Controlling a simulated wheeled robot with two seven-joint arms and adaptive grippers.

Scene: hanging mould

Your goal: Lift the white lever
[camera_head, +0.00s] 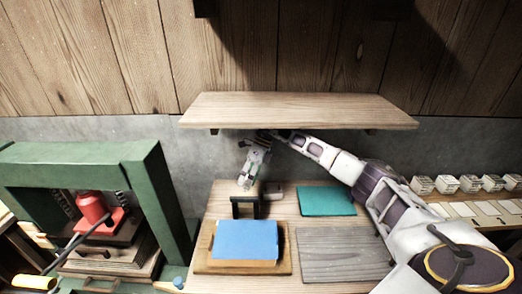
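A small black bracket (245,206) stands at the back left of the wooden work table, behind a blue sheet. A narrow whitish piece (246,182) rises just above it and may be the white lever; at this size I cannot separate it surely from my gripper. My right gripper (250,172) reaches in from the right, under the shelf, and points down over the bracket. Its fingers are too small to tell whether they are open or shut, or whether they touch the piece. My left gripper is not in view.
A wooden shelf (300,109) hangs close above my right wrist. A blue sheet on a board (246,241), a teal sheet (327,201) and a grey board (343,254) lie on the table. A green press (150,185) stands at left; several white blocks (445,184) line the right.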

